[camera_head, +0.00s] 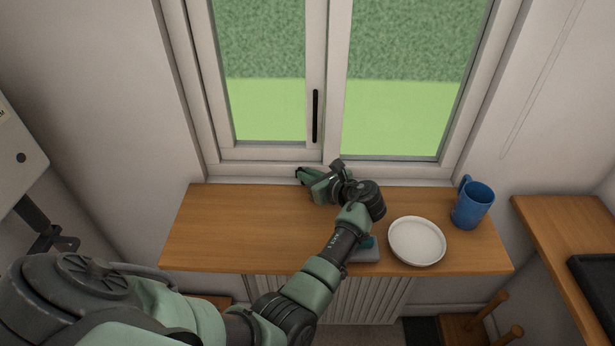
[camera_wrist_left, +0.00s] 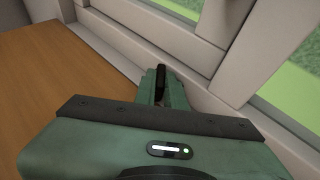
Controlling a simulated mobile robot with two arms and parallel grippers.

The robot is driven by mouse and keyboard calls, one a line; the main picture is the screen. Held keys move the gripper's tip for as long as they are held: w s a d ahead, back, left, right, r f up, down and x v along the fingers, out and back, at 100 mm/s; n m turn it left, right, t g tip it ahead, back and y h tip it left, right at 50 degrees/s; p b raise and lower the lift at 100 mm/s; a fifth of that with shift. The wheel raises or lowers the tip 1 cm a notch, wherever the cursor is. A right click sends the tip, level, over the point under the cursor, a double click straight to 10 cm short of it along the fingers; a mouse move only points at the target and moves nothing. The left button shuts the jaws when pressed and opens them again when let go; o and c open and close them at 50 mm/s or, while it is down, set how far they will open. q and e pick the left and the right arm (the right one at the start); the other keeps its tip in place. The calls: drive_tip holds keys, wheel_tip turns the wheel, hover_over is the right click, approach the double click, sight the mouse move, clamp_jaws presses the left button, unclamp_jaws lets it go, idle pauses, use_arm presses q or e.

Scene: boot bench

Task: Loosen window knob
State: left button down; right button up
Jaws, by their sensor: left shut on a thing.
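The window (camera_head: 323,80) has a white frame and a black upright handle (camera_head: 315,116) on its left sash. My left gripper (camera_head: 303,175) is at the foot of the window, low by the bottom frame and just above the wooden sill, below the handle and apart from it. It is shut on a small dark thing, which I take to be the window knob; it is mostly hidden by the fingers. In the left wrist view the green fingers (camera_wrist_left: 161,82) close around this dark piece (camera_wrist_left: 161,76) beside the white frame. My right gripper is not in view.
A white plate (camera_head: 417,241) and a blue mug (camera_head: 473,204) stand on the right of the wooden sill board (camera_head: 215,235). A grey and teal item (camera_head: 368,252) is partly hidden under my left forearm. The board's left part is clear. A wooden bench (camera_head: 560,230) stands at right.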

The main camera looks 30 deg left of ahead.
use_arm(q)
drive_tip(key=shift+s+d+f, duration=0.1)
drive_tip(key=shift+f, duration=0.1)
drive_tip(key=c, duration=1.5)
unclamp_jaws()
drive_tip(key=shift+r, duration=0.15)
drive_tip(key=shift+r, duration=0.1)
